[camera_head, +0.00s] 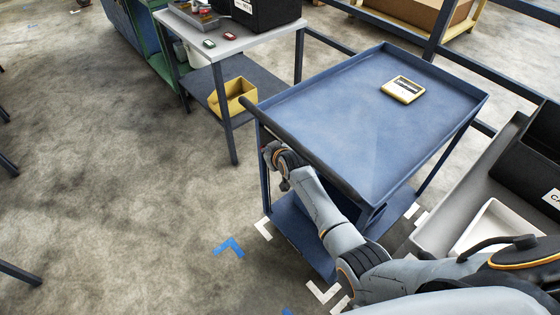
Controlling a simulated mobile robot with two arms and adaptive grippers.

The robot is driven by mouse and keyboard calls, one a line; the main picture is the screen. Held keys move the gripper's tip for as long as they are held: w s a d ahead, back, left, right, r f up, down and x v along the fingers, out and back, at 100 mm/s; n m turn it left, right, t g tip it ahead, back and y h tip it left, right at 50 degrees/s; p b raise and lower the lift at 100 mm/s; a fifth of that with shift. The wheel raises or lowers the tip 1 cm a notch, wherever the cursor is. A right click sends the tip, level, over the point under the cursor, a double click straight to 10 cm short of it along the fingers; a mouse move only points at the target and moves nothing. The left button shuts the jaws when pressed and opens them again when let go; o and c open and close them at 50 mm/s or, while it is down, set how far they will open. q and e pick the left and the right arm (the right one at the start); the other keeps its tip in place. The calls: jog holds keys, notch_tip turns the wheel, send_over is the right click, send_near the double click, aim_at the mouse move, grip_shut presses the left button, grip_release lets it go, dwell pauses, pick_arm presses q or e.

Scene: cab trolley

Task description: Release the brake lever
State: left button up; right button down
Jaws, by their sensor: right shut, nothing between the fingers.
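The blue trolley (345,100) stands in the middle right, with a raised rim, a lower shelf and a dark push handle (300,145) along its near left side. My right arm reaches in from the lower right across the near end of the trolley. My right gripper (274,160) is at the trolley's left side, just below the handle, shut and holding nothing. I cannot tell whether it touches the trolley. I cannot make out the brake lever; the arm and gripper cover part of that side. My left gripper is not in view.
A yellow-edged device (403,89) lies on the trolley top. Behind left, a grey-topped table (235,45) bears a black box (266,12) and small items, with a yellow bin (231,97) on its shelf. Blue and white marks lie on the floor. The left floor is open.

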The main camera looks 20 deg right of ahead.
jog(key=shift+a+b+x, duration=0.15)
jog(key=shift+b+x, duration=0.3)
jog(key=shift+x, duration=0.3)
jog(key=shift+a+b+x, duration=0.1)
jog(key=shift+b+x, duration=0.35)
jog(key=shift+x, duration=0.35)
jog(key=shift+w+a, duration=0.1)
jog(key=shift+w, duration=0.1)
jog(key=shift+w+a+f+g, duration=0.1)
jog(key=shift+w+f+g, duration=0.15)
jog(key=shift+g, duration=0.35)
jog(key=shift+w+f+h+b, duration=0.15)
jog(key=shift+f+h+b, duration=0.15)
jog(key=shift+f, duration=0.15)
jog(key=shift+a, duration=0.1)
